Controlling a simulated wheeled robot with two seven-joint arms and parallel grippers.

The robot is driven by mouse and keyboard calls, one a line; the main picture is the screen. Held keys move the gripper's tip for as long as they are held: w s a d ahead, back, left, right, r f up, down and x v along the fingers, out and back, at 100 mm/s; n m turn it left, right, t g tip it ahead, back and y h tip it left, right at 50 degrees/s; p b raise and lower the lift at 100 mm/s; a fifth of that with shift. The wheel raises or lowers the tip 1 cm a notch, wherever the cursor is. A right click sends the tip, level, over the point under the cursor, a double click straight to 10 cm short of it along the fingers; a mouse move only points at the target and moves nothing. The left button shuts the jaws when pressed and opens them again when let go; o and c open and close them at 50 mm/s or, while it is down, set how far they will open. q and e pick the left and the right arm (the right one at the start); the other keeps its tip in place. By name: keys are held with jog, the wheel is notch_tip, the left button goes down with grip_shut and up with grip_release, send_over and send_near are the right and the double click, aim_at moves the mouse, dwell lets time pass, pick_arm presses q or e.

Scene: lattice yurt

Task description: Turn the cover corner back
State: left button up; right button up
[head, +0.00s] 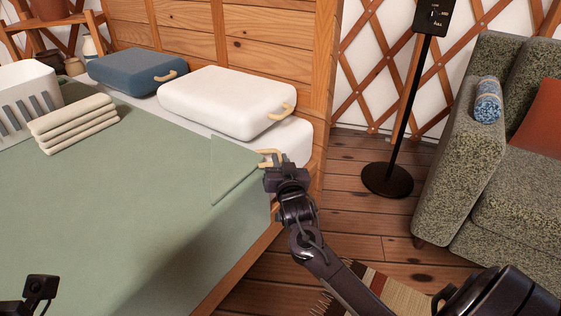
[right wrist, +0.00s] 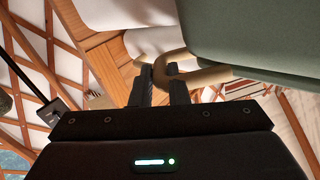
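The green cover (head: 150,190) lies over the bed. Its corner flap (head: 232,168) is a triangle near the head end, on the bed's right side, and seems to lie about flat with its tip outward. A tan loop (head: 268,152) sits at that tip. My right gripper (head: 272,163) is at the loop. In the right wrist view the loop (right wrist: 205,76) passes between the two fingers (right wrist: 163,88), which look closed on it, with the green cloth (right wrist: 255,40) just beyond. My left gripper (head: 40,289) shows only partly at the lower left, away from the corner; its fingers are unclear.
A white pillow (head: 228,100) and a blue pillow (head: 137,70) with tan loops lie by the wooden headboard (head: 270,40). Folded cloths (head: 72,123) and a white basket (head: 28,90) are on the bed. A black stand (head: 388,180) and a grey sofa (head: 455,135) stand right, beyond open floor.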

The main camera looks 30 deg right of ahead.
grip_shut()
jog(key=shift+r, duration=0.2)
